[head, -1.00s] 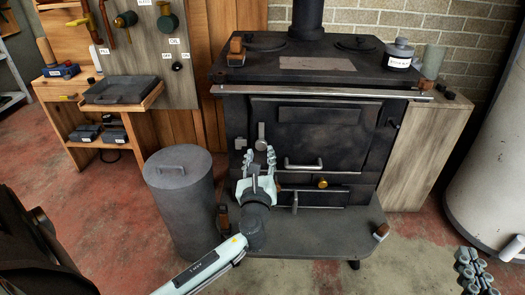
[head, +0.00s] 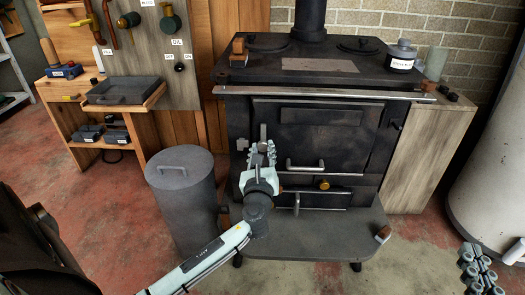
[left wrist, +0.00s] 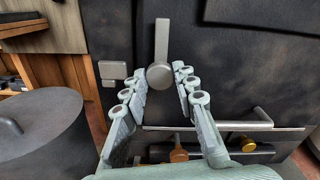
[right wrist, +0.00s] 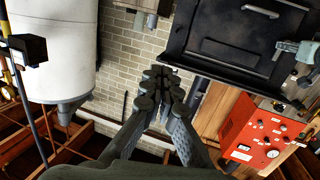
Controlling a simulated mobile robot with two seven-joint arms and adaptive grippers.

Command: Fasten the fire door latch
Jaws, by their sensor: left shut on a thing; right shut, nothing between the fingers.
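The fire door (head: 345,135) on the black stove is the large panel with a horizontal bar handle (head: 305,166). The grey latch (head: 263,132) is at the door's left edge. In the left wrist view the latch (left wrist: 162,40) points straight up from its round hub. A small square catch (left wrist: 112,70) is left of the hub, with the lever clear of it. My left gripper (head: 262,152) is shut on the latch; its fingers (left wrist: 158,84) flank the hub. My right gripper (head: 480,268) is shut and empty at the lower right; it also shows in the right wrist view (right wrist: 160,82).
A grey lidded bin (head: 183,205) stands left of the stove. A rail (head: 330,93) runs across the stove front. A white tank (head: 490,190) stands at the right.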

